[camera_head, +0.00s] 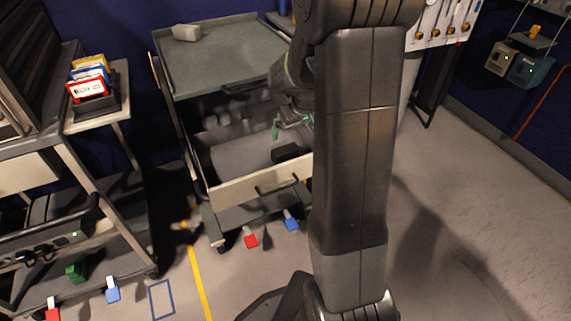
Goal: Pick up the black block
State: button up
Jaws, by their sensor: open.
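A black block (286,153) lies in the open drawer (235,190) of the grey cabinet, close to the drawer's front panel and right side. My gripper (283,128) is over the drawer, behind and a little above the black block in the picture. A green fingertip shows at its left side. My gripper is open and apart from the block, with nothing seen between its fingers. My own arm covers the right end of the drawer and part of the gripper.
The cabinet top (220,60) holds a grey block (187,32). Red (251,241) and blue (291,224) pieces are on the floor before the drawer. A cart (75,210) stands left. The floor at right is clear.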

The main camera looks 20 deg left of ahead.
aim_at(286, 149)
jog(key=x, duration=0.2)
jog(key=b+x, duration=0.1)
jog(key=x, duration=0.2)
jog(key=b+x, duration=0.1)
jog(key=x, duration=0.2)
jog(key=shift+s+a+f, duration=0.15)
jog(key=shift+s+a, duration=0.05)
jog(key=shift+s, duration=0.05)
jog(key=shift+b+x, duration=1.45)
jog(key=shift+x, duration=1.5)
jog(key=shift+w, duration=0.2)
jog(key=shift+c, duration=0.2)
jog(key=c, duration=0.9)
